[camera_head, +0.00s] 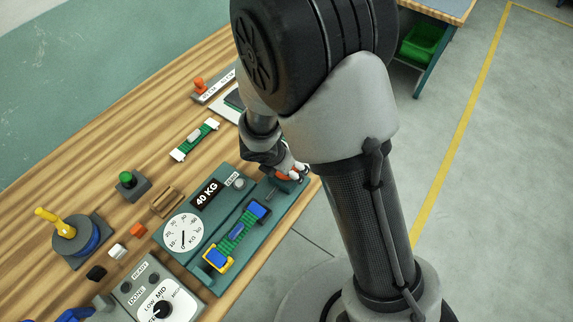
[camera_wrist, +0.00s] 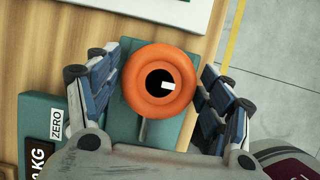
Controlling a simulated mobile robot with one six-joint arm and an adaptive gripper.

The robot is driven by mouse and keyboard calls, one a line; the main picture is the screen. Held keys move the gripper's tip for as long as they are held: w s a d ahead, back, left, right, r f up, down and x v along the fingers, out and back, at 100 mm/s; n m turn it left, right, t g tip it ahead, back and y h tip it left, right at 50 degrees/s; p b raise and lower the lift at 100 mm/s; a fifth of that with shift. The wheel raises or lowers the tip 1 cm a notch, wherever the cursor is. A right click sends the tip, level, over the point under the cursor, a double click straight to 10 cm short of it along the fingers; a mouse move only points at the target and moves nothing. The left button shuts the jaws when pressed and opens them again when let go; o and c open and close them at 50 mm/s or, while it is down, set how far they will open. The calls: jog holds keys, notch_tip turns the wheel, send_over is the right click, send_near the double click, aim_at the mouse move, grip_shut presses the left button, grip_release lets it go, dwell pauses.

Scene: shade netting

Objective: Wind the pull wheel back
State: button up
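The pull wheel (camera_wrist: 136,93) is an orange ring with a dark centre hole and a small white mark. It sits at one end of the teal strap tester (camera_head: 172,240), and a bit of its orange shows beside my gripper in the head view. My gripper (camera_wrist: 160,68) is open, with its blue-padded fingers on either side of the wheel; narrow gaps show at both sides. A green strap (camera_head: 237,230) lies between two clamps on the tester. The round dial (camera_head: 176,225) has its needle pointing down, and a plate reads 40 KG (camera_head: 207,193).
A switch box (camera_head: 150,293) with a knob stands at the front. A green button (camera_head: 126,179), a yellow-handled blue reel (camera_head: 75,238) and another green strap (camera_head: 196,139) lie on the wooden bench. My arm hides part of the bench; floor is clear at right.

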jog(key=shift+o, duration=0.6)
jog(key=shift+a+r, duration=0.1)
jog(key=shift+r, duration=0.15)
jog(key=v, duration=1.1)
jog(key=shift+s+r, duration=0.15)
jog(key=shift+r, duration=0.1)
